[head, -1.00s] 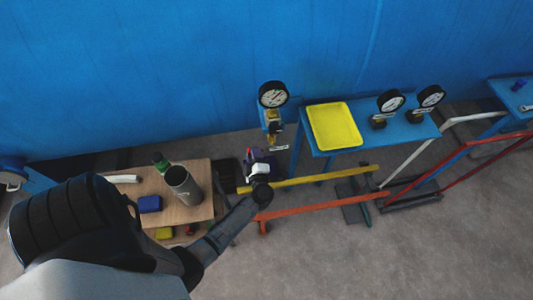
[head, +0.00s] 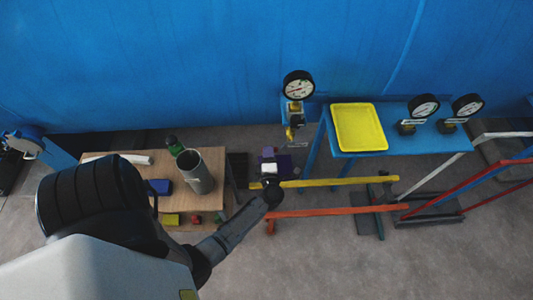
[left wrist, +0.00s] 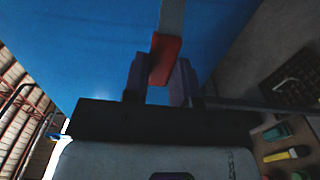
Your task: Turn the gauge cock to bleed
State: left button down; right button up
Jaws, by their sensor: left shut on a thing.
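The pressure gauge (head: 298,84) has a white dial and black rim and stands before the blue wall. My left gripper (head: 277,156) is below and left of the cock in the head view. In the left wrist view its purple fingers (left wrist: 160,75) are shut on the red end of a grey bar (left wrist: 165,50). The bar runs up out of that view, so I cannot see what it joins. My right gripper is in neither view.
A wooden table (head: 221,160) at left holds a grey cup (head: 195,172), a green-topped item and a blue box. A blue bench (head: 385,139) at right carries a yellow tray (head: 358,128) and two more gauges. Yellow (head: 340,182) and orange (head: 335,211) bars cross below.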

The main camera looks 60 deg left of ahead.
pick_arm(q)
jog(key=shift+f, duration=0.15)
jog(key=c, duration=0.9)
grip_release()
jog(key=shift+r, duration=0.2)
